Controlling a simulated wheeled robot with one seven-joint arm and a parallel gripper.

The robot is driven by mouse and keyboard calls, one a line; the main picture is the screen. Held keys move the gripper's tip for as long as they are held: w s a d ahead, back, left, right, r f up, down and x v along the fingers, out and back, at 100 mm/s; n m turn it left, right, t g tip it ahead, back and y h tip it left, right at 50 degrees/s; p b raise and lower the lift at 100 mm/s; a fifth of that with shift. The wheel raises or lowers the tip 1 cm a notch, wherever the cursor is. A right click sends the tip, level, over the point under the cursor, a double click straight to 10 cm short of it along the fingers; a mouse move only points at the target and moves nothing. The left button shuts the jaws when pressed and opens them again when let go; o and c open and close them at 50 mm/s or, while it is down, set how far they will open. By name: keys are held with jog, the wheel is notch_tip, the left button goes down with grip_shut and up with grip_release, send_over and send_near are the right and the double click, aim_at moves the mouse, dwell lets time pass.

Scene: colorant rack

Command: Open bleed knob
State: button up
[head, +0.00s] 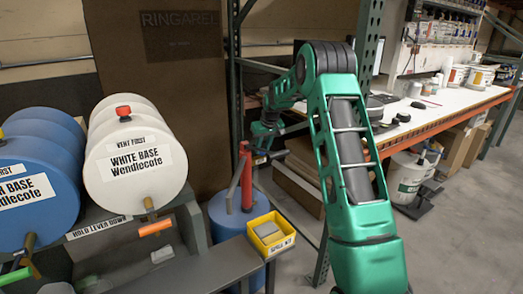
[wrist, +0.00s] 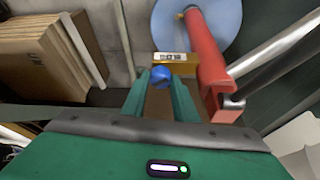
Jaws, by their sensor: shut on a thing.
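The bleed knob looks to be the small blue round knob (wrist: 158,73) in the wrist view. It sits beside a brass block with a small label (wrist: 171,58), next to the red pump body (wrist: 207,58). My gripper (wrist: 161,80) has its two green fingers on either side of the blue knob and is shut on it. In the head view my gripper (head: 267,137) is small and far off, to the right of the red pump (head: 246,178) on the blue drum (head: 228,212). The knob cannot be made out there.
A white drum (head: 130,170) and a blue drum (head: 40,195) lie on a rack at left. A yellow bin (head: 270,234) stands in front of the pump. A green rack post (head: 236,80) rises close to my gripper. Cardboard boxes (wrist: 40,55) lie at left in the wrist view.

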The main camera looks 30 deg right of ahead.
jog(key=n, duration=0.2)
jog(key=n+y, duration=0.2)
jog(key=n, duration=0.1)
jog(key=shift+w+d+n, duration=0.1)
jog(key=shift+d+n, duration=0.15)
jog(key=shift+n, duration=0.05)
jog(key=n+y, duration=0.1)
jog(key=n, duration=0.1)
jog(key=n+g, duration=0.1)
jog(key=n, duration=0.1)
jog(key=shift+w+d+r+n+y, duration=0.1)
jog(key=shift+d+n+y, duration=0.05)
jog(key=shift+n+y, duration=0.25)
jog(key=shift+n, duration=0.3)
jog(key=o, duration=1)
jog(key=v, duration=1)
jog(key=shift+w+d+r, duration=0.1)
jog(key=shift+d+r, duration=0.1)
jog(key=shift+r, duration=0.15)
